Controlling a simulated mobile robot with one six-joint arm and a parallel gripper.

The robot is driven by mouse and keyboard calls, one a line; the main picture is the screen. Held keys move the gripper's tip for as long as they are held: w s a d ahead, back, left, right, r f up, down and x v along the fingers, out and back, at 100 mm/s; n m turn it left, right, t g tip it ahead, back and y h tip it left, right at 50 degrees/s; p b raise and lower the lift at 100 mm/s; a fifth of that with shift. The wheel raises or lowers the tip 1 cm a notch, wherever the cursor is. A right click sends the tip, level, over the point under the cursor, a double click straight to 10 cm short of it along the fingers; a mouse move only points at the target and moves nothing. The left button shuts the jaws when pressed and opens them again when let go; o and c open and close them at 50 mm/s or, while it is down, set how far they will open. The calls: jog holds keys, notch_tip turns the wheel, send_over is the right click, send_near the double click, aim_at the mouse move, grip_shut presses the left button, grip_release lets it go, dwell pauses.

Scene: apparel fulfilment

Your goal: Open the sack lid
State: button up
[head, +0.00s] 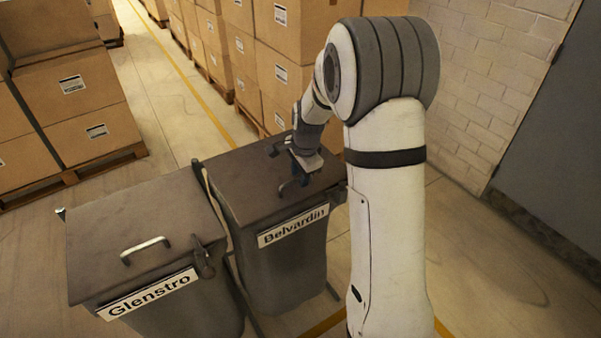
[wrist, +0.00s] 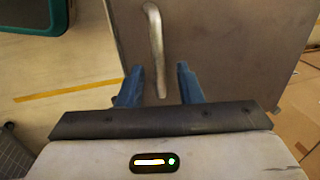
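Two dark sacks with flat grey-brown lids stand side by side, and both lids are down. The left one is labelled Glenstro (head: 153,294) and has a metal handle (head: 146,249) on its lid. The right one is labelled Belvardin (head: 293,225). My gripper (head: 286,170) is low over the Belvardin lid (head: 235,180); its handle is hidden there in the head view. In the wrist view, the lid (wrist: 225,50) shows a metal handle (wrist: 156,45) running between my two blue fingers (wrist: 158,74). The fingers are apart, with a gap on each side of the handle.
Stacked cardboard boxes (head: 80,90) on a pallet stand at the back left, with more boxes (head: 265,55) behind the sacks. A brick wall (head: 490,80) and a grey door (head: 560,140) are at the right. A teal object (wrist: 35,15) shows at the wrist view's upper left.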

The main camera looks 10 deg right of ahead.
jog(key=shift+c, duration=0.2)
grip_shut()
dwell(0.4)
